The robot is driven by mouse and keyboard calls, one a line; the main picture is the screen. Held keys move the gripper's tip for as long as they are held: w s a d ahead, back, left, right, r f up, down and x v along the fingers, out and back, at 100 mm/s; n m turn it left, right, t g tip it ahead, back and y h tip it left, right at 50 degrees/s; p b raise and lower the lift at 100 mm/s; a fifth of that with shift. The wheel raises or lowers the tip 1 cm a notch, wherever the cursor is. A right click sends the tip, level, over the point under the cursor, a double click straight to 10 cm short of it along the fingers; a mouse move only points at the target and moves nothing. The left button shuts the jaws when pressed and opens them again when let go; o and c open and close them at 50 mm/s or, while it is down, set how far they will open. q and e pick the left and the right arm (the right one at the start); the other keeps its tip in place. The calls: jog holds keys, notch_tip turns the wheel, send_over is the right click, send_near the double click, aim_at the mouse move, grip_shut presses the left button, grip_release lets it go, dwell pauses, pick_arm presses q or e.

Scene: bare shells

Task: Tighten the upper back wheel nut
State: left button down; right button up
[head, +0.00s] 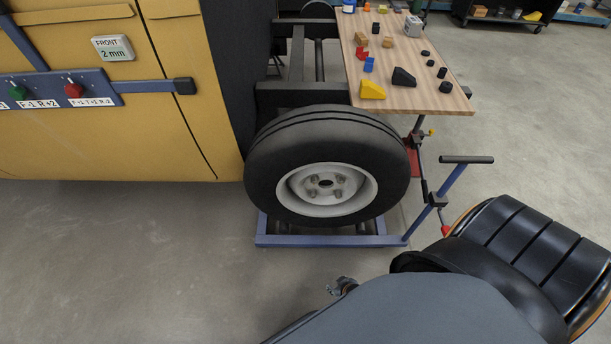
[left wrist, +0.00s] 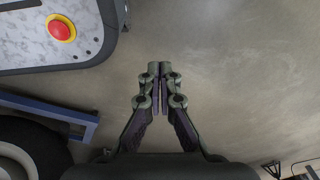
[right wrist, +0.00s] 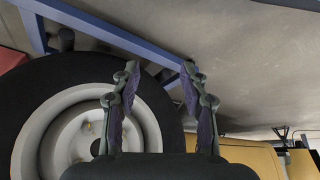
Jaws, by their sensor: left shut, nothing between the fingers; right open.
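The wheel (head: 262,170) has a black tyre and a pale rim, with several small nuts around its hub (head: 325,183). An upper nut (head: 339,180) shows on the right side of the hub. The nuts are too small to tell how tight they are. My right gripper (head: 338,288) is below and in front of the wheel, apart from it. In the right wrist view my right gripper (right wrist: 160,70) is open and empty, with the rim (right wrist: 38,140) behind and to the left. My left gripper (left wrist: 160,70) is shut and empty over bare floor, outside the head view.
The wheel sits on a blue wheeled dolly (head: 275,241) with an upright handle (head: 467,160). A wooden table (head: 430,98) with small blocks stands behind. A yellow panel (head: 110,150) with buttons is at left. A red button (left wrist: 61,28) shows in the left wrist view. Floor in front is clear.

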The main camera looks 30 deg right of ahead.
pick_arm(q)
jog(key=w+d+f+b, duration=0.1)
jog(key=w+f+b, duration=0.3)
jog(key=w+b, duration=0.1)
pick_arm(e)
jog(key=w+f+t, duration=0.2)
jog(key=w+t, duration=0.2)
jog(key=w, duration=0.7)
jog(key=m+t+h+b, duration=0.65)
jog(key=h+b, duration=0.25)
jog(key=b, duration=0.5)
send_near(314, 182)
jog(key=shift+g, duration=0.25)
jog(key=b+x, duration=0.2)
jog(key=x, duration=0.6)
jog(key=shift+w+b, duration=0.3)
jog(key=shift+w, duration=0.1)
jog(key=shift+w+d, duration=0.25)
pick_arm(q)
jog(key=w+d+r+t+h, duration=0.1)
jog(key=w+d+r+t, duration=0.1)
jog(key=w+d+r, duration=0.3)
notch_tip(314, 182, up, 3)
jog(key=shift+w+d+r+h, duration=0.1)
jog(key=shift+w+d+h, duration=0.15)
jog(key=shift+w, duration=0.7)
pick_arm(e)
grip_shut()
